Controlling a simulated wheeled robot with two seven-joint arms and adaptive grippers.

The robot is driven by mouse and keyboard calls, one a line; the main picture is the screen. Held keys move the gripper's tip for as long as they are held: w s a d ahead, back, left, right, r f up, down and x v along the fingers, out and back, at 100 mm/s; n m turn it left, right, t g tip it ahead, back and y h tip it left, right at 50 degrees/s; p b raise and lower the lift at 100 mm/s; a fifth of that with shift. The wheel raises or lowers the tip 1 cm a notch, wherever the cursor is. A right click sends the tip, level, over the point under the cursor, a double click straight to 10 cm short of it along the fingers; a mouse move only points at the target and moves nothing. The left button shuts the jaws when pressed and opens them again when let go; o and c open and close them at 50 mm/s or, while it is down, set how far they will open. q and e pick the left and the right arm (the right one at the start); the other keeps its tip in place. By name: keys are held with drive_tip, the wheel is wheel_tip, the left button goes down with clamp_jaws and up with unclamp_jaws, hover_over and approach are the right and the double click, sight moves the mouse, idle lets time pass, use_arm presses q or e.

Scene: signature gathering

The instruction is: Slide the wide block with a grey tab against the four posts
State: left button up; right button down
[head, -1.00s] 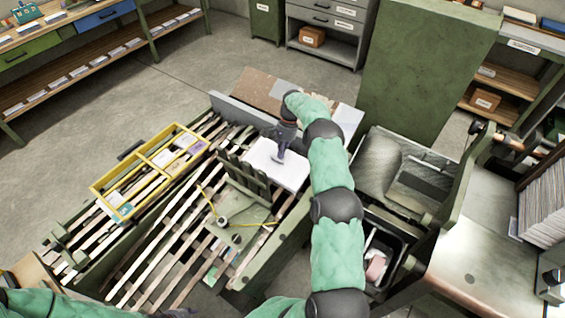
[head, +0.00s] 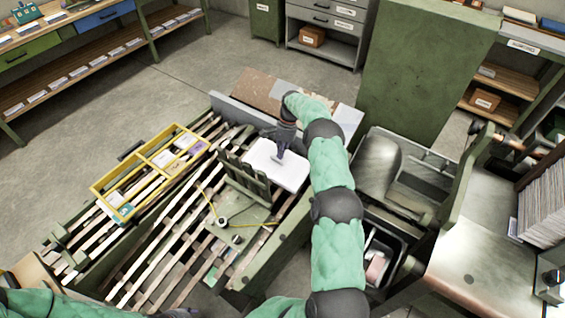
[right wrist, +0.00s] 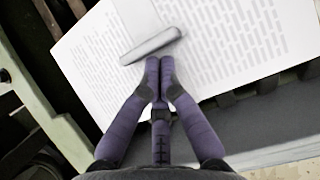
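The wide block (head: 288,176) is a flat white slab lying on the slatted table. Its grey tab (right wrist: 152,45) stands up from a top face printed with text-like rows. My right gripper (right wrist: 160,62) has its two purple fingers together, empty, with the tips right beside the tab; I cannot tell whether they touch it. In the head view the right gripper (head: 283,152) reaches down over the block from the far side. The green posts (head: 243,178) stand in a row along the block's near-left side. They overlap its edge, so any gap is hidden. My left gripper is out of view.
A yellow divided tray (head: 122,180) with cards lies on the slats to the left. A green plate with a small round knob (head: 222,222) is in front of the posts. A grey bar (head: 238,120) edges the table's far side. A dark bin (head: 385,250) stands at right.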

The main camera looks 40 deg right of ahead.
drive_tip(key=shift+s+a+f+p, duration=0.2)
drive_tip(key=shift+a+f+p, duration=0.05)
drive_tip(key=shift+a, duration=0.3)
drive_tip(key=shift+s+a+f+p, duration=0.2)
drive_tip(key=shift+a, duration=0.35)
drive_tip(key=shift+w+d+f+b, duration=0.1)
drive_tip(key=shift+d+b, duration=0.15)
drive_tip(key=shift+b, duration=0.05)
drive_tip(key=shift+w+d+r+b, duration=0.2)
drive_tip(key=shift+d+b, duration=0.25)
drive_tip(key=shift+d, duration=0.15)
drive_tip(key=shift+d+r, duration=0.1)
drive_tip(key=shift+r, duration=0.1)
drive_tip(key=shift+r+p, duration=0.45)
drive_tip(key=shift+s+a+r+p, duration=0.1)
drive_tip(key=shift+a+r+p, duration=0.1)
drive_tip(key=shift+r+p, duration=0.65)
drive_tip(key=shift+w+a+r+p, duration=0.15)
drive_tip(key=shift+r+p, duration=0.25)
drive_tip(key=shift+r, duration=0.8)
drive_tip(key=shift+s+a+r+p, duration=0.2)
drive_tip(key=shift+r+p, duration=0.4)
drive_tip(key=shift+r, duration=0.45)
